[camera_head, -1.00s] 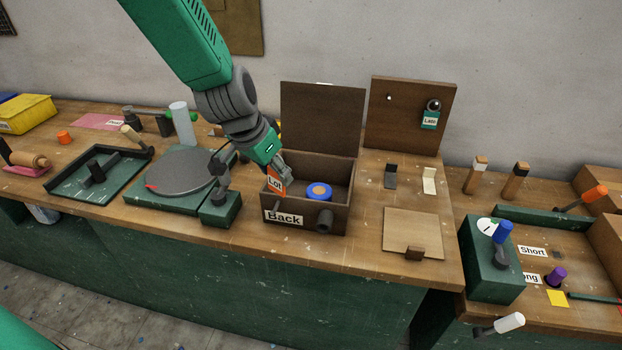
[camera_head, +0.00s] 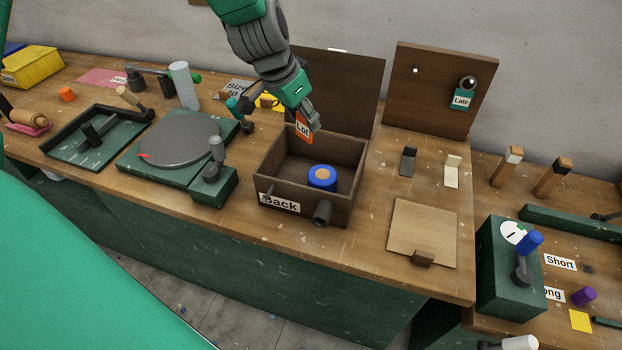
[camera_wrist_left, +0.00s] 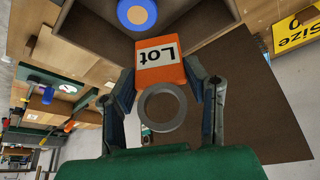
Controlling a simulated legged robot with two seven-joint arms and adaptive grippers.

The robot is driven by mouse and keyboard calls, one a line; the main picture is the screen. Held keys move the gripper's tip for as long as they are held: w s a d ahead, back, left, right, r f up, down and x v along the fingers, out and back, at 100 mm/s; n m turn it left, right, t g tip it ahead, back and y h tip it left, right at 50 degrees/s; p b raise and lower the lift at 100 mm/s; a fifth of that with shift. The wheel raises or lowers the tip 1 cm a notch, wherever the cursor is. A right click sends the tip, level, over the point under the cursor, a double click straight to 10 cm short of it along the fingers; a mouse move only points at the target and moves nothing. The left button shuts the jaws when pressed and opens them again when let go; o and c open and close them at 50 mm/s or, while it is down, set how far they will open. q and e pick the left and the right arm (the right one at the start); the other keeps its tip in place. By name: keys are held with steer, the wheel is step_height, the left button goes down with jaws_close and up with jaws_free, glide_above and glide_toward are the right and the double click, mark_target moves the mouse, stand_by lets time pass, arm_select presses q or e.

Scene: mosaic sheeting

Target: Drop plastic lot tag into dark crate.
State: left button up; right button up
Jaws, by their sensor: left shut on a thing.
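The plastic lot tag (camera_head: 303,130) is orange with a white "Lot" label. My left gripper (camera_head: 306,118) is shut on it and holds it above the dark crate (camera_head: 291,204), near its back left part. In the left wrist view the tag (camera_wrist_left: 161,65) sits between the two fingers of the gripper (camera_wrist_left: 163,95), with a grey ring at its near end. The crate is an open dark brown box with a raised back panel and a "Back" label on its front. A blue disc with a tan centre (camera_head: 322,177) lies inside it. My right gripper is not in view.
A green base with a grey round plate (camera_head: 178,140) stands left of the crate. A flat wooden board (camera_head: 424,228) with a small block lies to its right. An upright brown panel (camera_head: 440,85) with a "Late" tag stands behind.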

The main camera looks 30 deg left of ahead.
mark_target(303, 126)
arm_select(q)
steer(key=f, duration=0.1)
steer(key=f+b, duration=0.1)
steer(key=f, duration=0.1)
steer(key=shift+w+b, duration=0.25)
steer(key=shift+b, duration=0.1)
steer(key=shift+f+b, duration=0.3)
steer(key=shift+b, duration=0.05)
steer(key=shift+s+r, duration=0.1)
steer(key=shift+s, duration=0.05)
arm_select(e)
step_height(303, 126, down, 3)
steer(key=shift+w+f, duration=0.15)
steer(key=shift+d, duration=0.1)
arm_select(q)
steer(key=o, duration=0.9)
